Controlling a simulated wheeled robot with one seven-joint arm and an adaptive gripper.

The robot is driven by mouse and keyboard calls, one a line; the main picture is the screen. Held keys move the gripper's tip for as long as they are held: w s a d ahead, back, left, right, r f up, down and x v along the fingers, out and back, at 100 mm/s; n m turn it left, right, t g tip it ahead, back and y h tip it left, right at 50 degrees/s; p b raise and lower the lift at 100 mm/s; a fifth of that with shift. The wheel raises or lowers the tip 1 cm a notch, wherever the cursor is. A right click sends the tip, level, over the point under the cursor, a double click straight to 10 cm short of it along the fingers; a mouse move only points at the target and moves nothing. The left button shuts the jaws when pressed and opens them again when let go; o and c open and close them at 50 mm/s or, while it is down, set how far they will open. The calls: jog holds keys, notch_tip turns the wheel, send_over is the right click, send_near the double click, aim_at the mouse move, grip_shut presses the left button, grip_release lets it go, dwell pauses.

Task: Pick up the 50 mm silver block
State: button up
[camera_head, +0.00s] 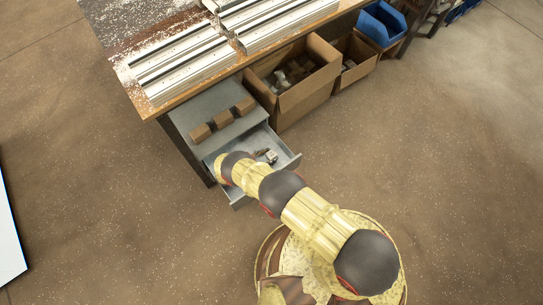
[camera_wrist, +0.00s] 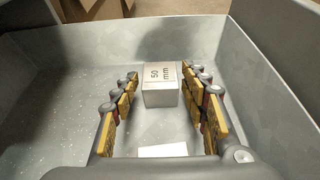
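The silver block (camera_wrist: 160,85) marked "50 mm" sits on the floor of the grey drawer (camera_wrist: 262,75) in the wrist view. My gripper (camera_wrist: 160,80) is open, with one yellow-padded finger on each side of the block and a visible gap to its left face; the right finger is close to the right face, and I cannot tell if it touches. In the head view the open drawer (camera_head: 289,161) holds a small silver shape near my arm's end. My gripper is mostly hidden there behind my arm.
A white patch (camera_wrist: 163,150) lies on the drawer floor nearer the wrist camera. Cardboard boxes (camera_head: 300,97) stand to the right under the bench, which bears metal profiles (camera_head: 180,65). The drawer walls surround my gripper.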

jog(key=c, duration=1)
jog(key=shift+o, duration=0.2)
jog(key=shift+r, duration=0.1)
